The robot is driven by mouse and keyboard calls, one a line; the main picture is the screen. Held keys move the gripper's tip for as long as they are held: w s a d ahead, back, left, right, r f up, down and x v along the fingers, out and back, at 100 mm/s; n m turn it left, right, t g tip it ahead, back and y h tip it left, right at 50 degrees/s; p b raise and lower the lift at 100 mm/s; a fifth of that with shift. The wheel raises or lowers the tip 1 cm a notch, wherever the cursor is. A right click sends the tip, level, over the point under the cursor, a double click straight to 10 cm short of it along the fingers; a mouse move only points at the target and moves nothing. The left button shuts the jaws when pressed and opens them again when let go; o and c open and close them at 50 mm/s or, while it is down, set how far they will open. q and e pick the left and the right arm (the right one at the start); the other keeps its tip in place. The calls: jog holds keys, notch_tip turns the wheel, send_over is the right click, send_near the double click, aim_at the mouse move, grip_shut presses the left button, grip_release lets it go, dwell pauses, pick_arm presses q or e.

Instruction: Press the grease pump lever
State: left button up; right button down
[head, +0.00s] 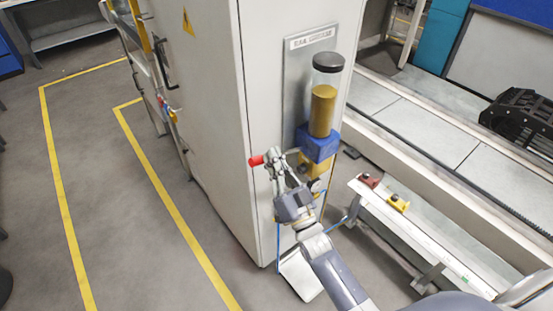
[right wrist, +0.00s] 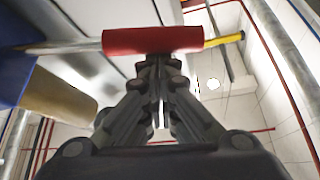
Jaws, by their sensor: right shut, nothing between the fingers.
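The grease pump is mounted on the side of a pale cabinet in the head view, with a clear reservoir (head: 323,110) of amber grease, a black cap and a blue block (head: 318,143). Its lever ends in a red handle (head: 256,160), which also crosses the top of the right wrist view (right wrist: 152,40) on a grey rod (right wrist: 70,46). My right gripper (head: 274,156) is shut and empty, its fingertips (right wrist: 157,62) right at the red handle's near side. I cannot tell whether they touch it. My left gripper is not in view.
The cabinet (head: 205,110) stands close on the left of my right arm. A low rail (head: 420,240) with a red block (head: 369,180) and a yellow block (head: 398,203) runs to the right. Open grey floor with yellow lines lies at left.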

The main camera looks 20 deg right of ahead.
pick_arm(q)
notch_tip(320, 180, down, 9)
jog(key=b, duration=0.8)
pick_arm(e)
notch_tip(320, 180, down, 9)
jog(key=a+n+g+y, duration=0.1)
jog(key=n+g+y, duration=0.1)
jog(key=n+y, duration=0.5)
jog(key=shift+s+a+r+n+g, duration=0.2)
jog(key=shift+s+n+g, duration=0.1)
jog(key=shift+n, duration=1.4)
